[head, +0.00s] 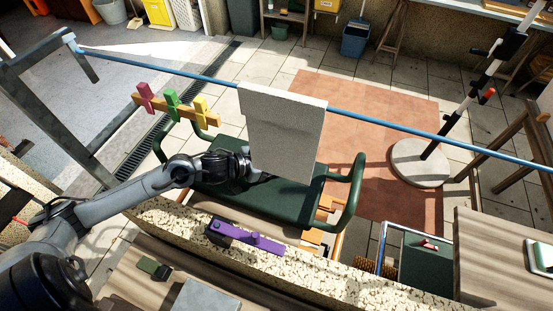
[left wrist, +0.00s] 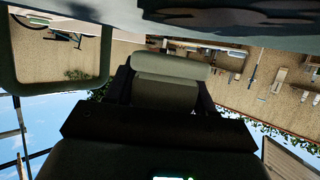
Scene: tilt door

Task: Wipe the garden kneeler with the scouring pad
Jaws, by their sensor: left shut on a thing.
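The garden kneeler (head: 290,203) has a dark green pad and green tubular handles, and stands in the middle of the head view. One handle also shows at the left of the left wrist view (left wrist: 104,50), and a dark green surface fills that view's top edge. My left gripper (head: 248,166) is over the kneeler's pad. In the left wrist view it is shut on a pale grey-green block (left wrist: 168,92), which looks like the scouring pad. I cannot tell whether the block touches the kneeler. The head view does not show the block clearly. My right gripper is not in view.
A grey sheet (head: 285,130) hangs on a blue line (head: 400,128) beside my left gripper and hides part of the kneeler. Coloured pegs (head: 172,105) are at left. A purple tool (head: 245,237) lies on the speckled ledge (head: 330,272). A round white base (head: 420,163) stands right.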

